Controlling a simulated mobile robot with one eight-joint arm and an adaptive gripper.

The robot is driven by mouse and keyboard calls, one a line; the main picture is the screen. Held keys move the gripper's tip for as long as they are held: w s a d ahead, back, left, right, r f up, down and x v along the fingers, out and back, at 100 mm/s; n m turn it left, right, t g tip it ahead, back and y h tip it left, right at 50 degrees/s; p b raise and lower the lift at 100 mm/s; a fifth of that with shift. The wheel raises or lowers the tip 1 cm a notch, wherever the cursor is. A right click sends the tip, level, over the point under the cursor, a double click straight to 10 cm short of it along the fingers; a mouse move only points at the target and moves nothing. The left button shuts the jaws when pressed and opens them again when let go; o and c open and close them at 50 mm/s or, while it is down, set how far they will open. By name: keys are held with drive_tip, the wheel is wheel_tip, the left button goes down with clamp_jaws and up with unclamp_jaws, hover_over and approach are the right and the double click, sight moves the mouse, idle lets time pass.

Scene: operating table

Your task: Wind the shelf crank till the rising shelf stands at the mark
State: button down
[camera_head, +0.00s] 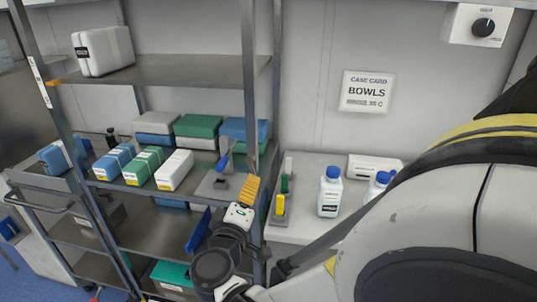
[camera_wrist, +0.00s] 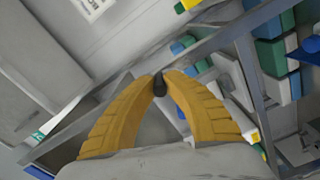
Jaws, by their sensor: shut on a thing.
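My gripper (camera_head: 251,186) is beside the right front post of the shelf rack. In the wrist view its yellow fingertips (camera_wrist: 161,78) close on a small dark knob (camera_wrist: 160,87), which looks like the crank's handle. The rest of the crank is hidden. The upper shelf (camera_head: 185,70) is grey and level and carries a white box (camera_head: 103,51) at its left. An orange tab (camera_head: 54,82) sits at this shelf's left end, close beside a white strip (camera_head: 40,83) on the left post. I cannot read the strip's marks.
A lower shelf holds blue, green and white boxes (camera_head: 143,166). Right of the rack, a counter (camera_head: 300,232) bears white bottles (camera_head: 330,190) with blue caps. A case card (camera_head: 367,91) hangs on the wall. The rack posts stand close to my gripper.

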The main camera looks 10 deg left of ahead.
drive_tip(key=shift+d+n, duration=0.2)
drive_tip(key=shift+n, duration=0.1)
idle(0.4)
drive_tip(key=c, duration=1.4)
unclamp_jaws()
drive_tip(key=shift+s, duration=0.1)
